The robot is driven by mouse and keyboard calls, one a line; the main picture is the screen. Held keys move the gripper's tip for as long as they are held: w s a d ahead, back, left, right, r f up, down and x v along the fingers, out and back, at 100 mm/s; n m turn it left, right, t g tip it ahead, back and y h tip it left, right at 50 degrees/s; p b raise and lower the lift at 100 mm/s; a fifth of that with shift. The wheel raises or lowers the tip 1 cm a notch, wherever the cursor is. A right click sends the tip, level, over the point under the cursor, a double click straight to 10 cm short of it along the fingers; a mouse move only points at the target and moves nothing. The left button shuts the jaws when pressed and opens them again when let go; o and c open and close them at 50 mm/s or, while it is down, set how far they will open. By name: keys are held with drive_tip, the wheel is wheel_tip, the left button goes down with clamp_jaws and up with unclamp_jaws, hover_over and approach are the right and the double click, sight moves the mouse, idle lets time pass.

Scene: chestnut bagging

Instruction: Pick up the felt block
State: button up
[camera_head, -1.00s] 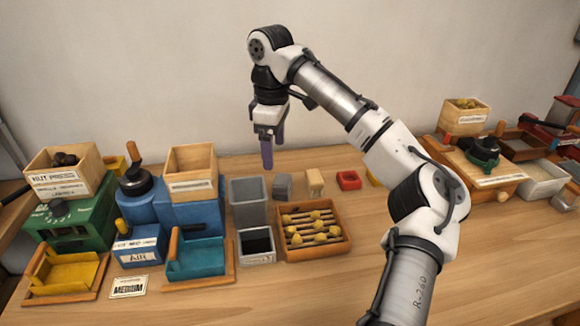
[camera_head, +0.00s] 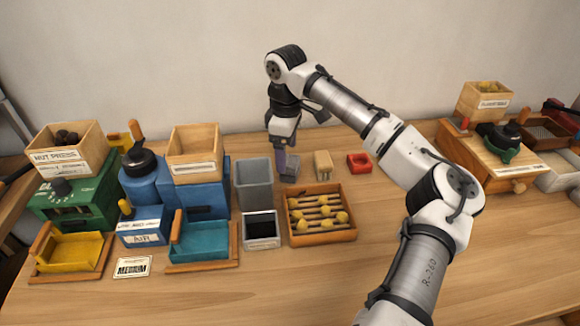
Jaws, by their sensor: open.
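A small grey block (camera_head: 290,171), which looks like the felt block, stands on the table behind the slatted tray, to the right of the tall grey bin. My gripper (camera_head: 280,163) points down at the block's left side with its purple fingers low. The near finger overlaps the block's left edge in the picture. The gripper is open. I cannot tell whether the fingers touch the block, and the far finger is hidden.
The tall grey bin (camera_head: 254,184) stands close to the left of my gripper. A wooden block (camera_head: 323,164) and a red tray (camera_head: 360,162) stand to the right. The slatted tray (camera_head: 348,236) with yellow chestnuts is in front. Bare table lies at the front.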

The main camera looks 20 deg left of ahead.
drive_tip(key=shift+w+a+f+p, duration=0.15)
drive_tip(key=shift+f+p, duration=0.1)
drive_tip(key=shift+f, duration=0.85)
drive_tip(key=shift+w+d+f+p, duration=0.1)
drive_tip(key=shift+f+p, duration=0.15)
drive_tip(key=shift+f, duration=0.85)
drive_tip(key=shift+c, duration=0.3)
drive_tip(key=c, duration=1.1)
drive_tip(key=shift+r, duration=0.15)
wheel_tip(320, 180, up, 20)
drive_tip(key=shift+f+b, duration=0.1)
drive_tip(key=shift+b, duration=0.45)
drive_tip(key=shift+c, duration=0.2)
